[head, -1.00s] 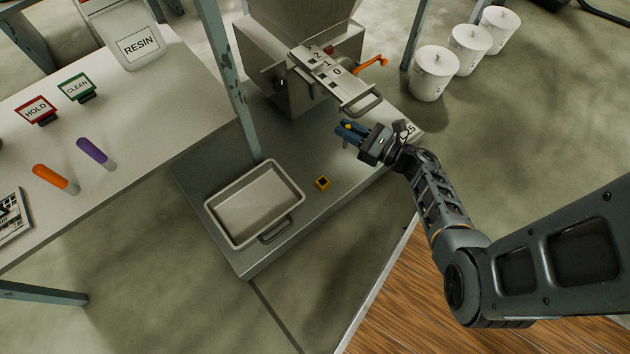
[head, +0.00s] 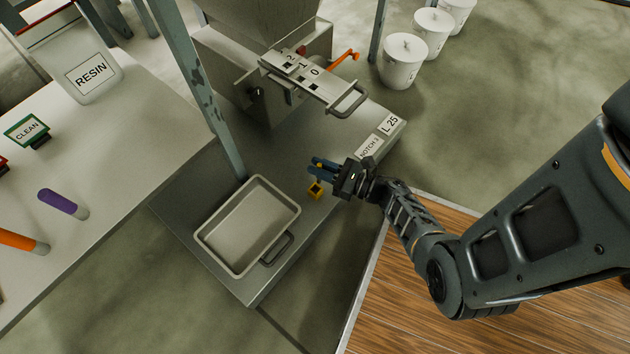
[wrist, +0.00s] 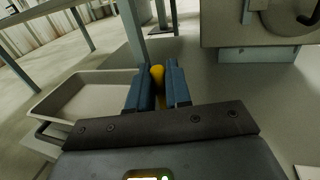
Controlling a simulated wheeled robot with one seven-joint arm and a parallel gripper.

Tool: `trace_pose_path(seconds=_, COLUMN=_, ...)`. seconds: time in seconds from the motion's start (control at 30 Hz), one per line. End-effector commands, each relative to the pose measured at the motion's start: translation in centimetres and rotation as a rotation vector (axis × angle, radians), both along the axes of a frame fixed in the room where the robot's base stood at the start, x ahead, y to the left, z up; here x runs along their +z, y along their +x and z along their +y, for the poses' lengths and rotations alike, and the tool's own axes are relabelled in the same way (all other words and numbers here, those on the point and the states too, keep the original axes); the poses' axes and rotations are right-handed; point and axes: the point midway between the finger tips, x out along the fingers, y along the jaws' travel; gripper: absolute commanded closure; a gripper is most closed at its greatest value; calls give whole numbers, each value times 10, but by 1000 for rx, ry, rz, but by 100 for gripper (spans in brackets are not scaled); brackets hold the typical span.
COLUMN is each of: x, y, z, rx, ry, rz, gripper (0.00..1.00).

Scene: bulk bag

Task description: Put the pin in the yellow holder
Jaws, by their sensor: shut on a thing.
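My gripper (head: 322,168) is shut on the pin, whose rounded yellow end shows between the blue fingers in the wrist view (wrist: 157,76). The small yellow holder (head: 316,191), a square block with a dark opening, stands on the grey platform to the right of the tray. In the head view my fingers are just above the holder, and a bit of yellow shows between them and it. I cannot tell whether the pin touches the holder. The holder is not visible in the wrist view, and the pin's lower part is hidden there.
The grey tray (head: 207,238) lies left of the holder. A blue-grey post (head: 196,85) stands behind it. The hopper's slotted plate (head: 311,82), with a handle and orange lever, juts out above the platform (head: 355,118). White buckets (head: 403,65) stand at the back right.

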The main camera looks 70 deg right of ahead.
Motion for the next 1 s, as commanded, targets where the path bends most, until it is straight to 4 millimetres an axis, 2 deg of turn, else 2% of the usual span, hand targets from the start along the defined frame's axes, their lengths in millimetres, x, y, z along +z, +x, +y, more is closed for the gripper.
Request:
trace_pose_path(seconds=0.1, x=-9, y=4, z=12, rx=-1, ry=1, rz=0, gripper=100)
trace_pose_path(seconds=0.2, x=-12, y=5, z=16, rx=-2, ry=-1, rz=0, gripper=100)
trace_pose_path(seconds=0.5, x=-50, y=6, z=16, rx=-2, ry=0, rz=0, gripper=100)
trace_pose_path(seconds=0.87, x=-52, y=6, z=17, rx=0, ry=0, rz=0, gripper=100)
trace_pose_path(seconds=0.9, x=-53, y=6, z=17, rx=0, ry=0, rz=0, gripper=80)
trace_pose_path(seconds=1.0, x=-53, y=5, z=17, rx=0, ry=-1, rz=0, gripper=71)
